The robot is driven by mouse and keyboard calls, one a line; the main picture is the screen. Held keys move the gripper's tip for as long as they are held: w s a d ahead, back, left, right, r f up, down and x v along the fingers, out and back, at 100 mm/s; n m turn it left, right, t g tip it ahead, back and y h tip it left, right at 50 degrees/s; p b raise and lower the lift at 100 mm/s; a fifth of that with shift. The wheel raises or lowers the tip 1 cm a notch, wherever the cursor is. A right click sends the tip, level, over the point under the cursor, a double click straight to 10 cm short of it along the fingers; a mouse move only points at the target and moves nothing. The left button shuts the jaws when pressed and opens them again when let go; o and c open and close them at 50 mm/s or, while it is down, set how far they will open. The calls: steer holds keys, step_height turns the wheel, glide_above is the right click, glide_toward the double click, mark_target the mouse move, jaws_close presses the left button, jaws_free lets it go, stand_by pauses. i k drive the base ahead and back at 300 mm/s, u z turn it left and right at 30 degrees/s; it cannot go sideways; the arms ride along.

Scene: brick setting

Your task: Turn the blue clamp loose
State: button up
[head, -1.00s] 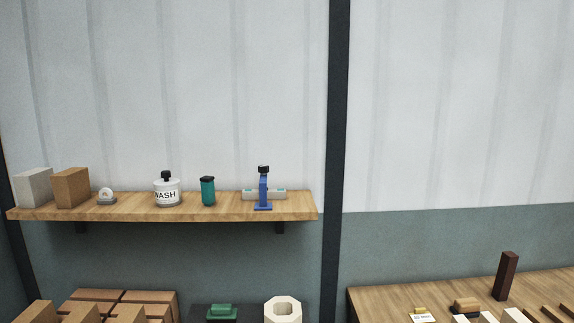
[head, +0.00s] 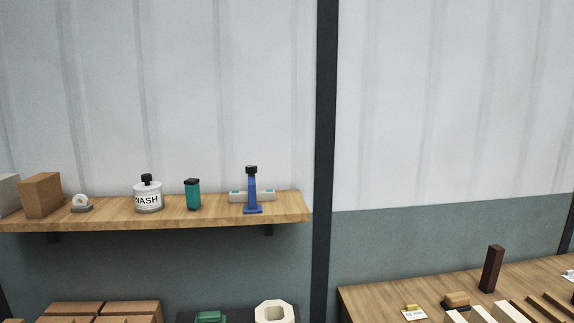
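The blue clamp (head: 252,195) stands upright near the right end of the wooden wall shelf (head: 290,217) in the head view. It has a flat blue foot and a black knob (head: 251,169) on top. A pale level-like bar with teal marks (head: 236,197) lies just behind it; I cannot tell whether the two touch. My gripper is not in view.
A dark post (head: 325,150) rises right of the shelf. A wooden table (head: 375,297) holds several blocks at lower right.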

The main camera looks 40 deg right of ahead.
mark_target(251, 170)
steer(key=z, duration=0.75)
steer(key=k, duration=1)
steer(key=u, duration=0.05)
steer(key=i, duration=0.8)
steer(key=z, duration=0.05)
